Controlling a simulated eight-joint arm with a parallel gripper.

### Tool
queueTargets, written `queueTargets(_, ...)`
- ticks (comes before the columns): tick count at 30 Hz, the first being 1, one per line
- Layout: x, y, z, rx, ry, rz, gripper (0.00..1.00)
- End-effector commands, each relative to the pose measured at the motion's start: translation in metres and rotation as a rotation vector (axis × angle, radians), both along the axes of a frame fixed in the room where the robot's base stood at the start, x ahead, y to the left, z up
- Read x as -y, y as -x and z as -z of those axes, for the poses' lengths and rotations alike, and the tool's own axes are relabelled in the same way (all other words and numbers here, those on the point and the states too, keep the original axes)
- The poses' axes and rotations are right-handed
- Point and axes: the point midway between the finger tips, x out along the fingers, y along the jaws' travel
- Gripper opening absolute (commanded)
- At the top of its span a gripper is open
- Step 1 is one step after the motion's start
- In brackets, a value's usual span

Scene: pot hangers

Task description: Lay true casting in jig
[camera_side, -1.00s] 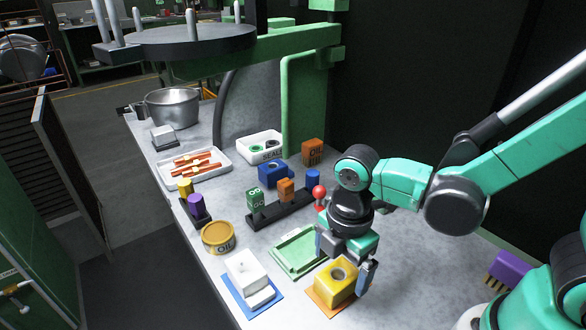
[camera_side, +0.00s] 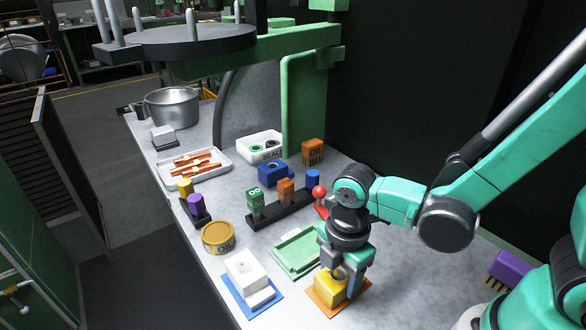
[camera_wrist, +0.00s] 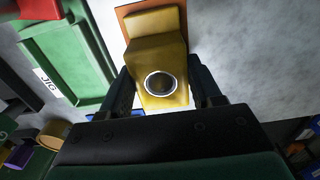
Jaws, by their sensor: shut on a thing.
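A yellow casting (camera_side: 331,287) with a round bore stands on an orange mat (camera_side: 353,295) at the front of the bench. My gripper (camera_side: 346,274) is over it, and its fingers are shut on the casting from both sides. In the wrist view the casting (camera_wrist: 160,60) lies between the two fingers (camera_wrist: 160,92), its dark ringed bore facing the camera. The green jig (camera_side: 297,251), a shallow rimmed tray, is empty just to the left. In the wrist view its JIG label shows on the jig's rim (camera_wrist: 62,88). A white casting (camera_side: 246,272) sits on a blue mat (camera_side: 264,298).
An oil tin (camera_side: 217,238) stands left of the jig. A black rack (camera_side: 279,213) with several coloured blocks and a red-knobbed lever (camera_side: 319,192) stand behind the jig. A white tray (camera_side: 194,170) is farther back.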

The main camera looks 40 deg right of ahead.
Motion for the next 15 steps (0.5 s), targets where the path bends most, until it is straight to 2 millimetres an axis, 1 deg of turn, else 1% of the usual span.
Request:
queueTargets(10,0.0000,0.0000,-0.0013,0.000,0.000,0.000,0.00)
queueTargets(15,-0.0001,-0.0003,-0.0085,0.000,0.000,0.000,0.00)
